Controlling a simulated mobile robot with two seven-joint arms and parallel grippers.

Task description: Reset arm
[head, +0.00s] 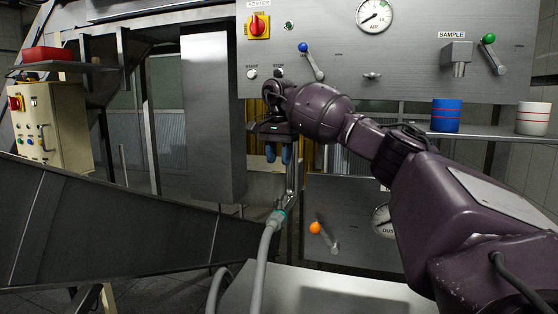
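My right arm comes in from the right and reaches across the front of the grey control panel (420,75). My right gripper (278,153) points down below the panel's lower left part, with two blue fingertips. A narrow gap shows between the fingertips, and nothing is seen between them. A metal nozzle (292,180) on a grey hose (262,262) stands upright just beside the fingertips on the right. I cannot tell whether they touch. My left gripper is not in view.
The panel has a red rotary switch (258,26), a blue-knobbed lever (312,62), a green-knobbed lever (493,55) and a gauge (374,15). A blue cup (445,116) and white cup (533,119) stand on a shelf. A dark chute (110,235) fills the lower left.

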